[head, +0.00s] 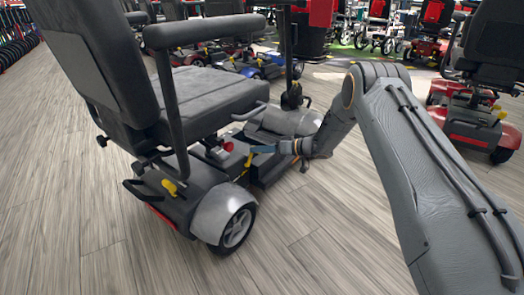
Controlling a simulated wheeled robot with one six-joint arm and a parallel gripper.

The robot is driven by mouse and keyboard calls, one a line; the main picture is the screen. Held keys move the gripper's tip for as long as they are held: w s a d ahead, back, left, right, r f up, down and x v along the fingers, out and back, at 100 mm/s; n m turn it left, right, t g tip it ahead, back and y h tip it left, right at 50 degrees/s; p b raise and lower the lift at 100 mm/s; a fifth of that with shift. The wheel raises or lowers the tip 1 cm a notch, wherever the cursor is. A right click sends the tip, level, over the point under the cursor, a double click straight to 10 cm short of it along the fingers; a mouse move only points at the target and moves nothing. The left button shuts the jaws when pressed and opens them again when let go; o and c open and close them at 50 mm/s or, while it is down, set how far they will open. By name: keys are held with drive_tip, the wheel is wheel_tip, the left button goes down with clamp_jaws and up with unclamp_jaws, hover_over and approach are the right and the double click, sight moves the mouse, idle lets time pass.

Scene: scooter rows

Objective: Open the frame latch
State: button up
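A grey mobility scooter (215,125) stands left of centre, its seat raised above the rear body. A small yellow lever (247,163) sticks up at the middle of its frame, under the seat's front edge; it looks like the frame latch. My gripper (258,150) reaches in from the right, its fingertips close to the top of this lever. I cannot tell whether they touch it, or whether the fingers are open or shut. A red knob (228,146) sits just left of the fingertips.
Another yellow lever (170,187) is on the scooter's rear body. The seat and armrest (205,30) overhang the rear part. A red scooter (475,120) stands at right, with more scooters behind. The wooden floor in front is clear.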

drive_tip(key=shift+r, duration=0.1)
drive_tip(key=p+v, duration=0.3)
drive_tip(key=v, duration=0.4)
drive_tip(key=shift+s+d, duration=0.2)
drive_tip(key=shift+d, duration=0.05)
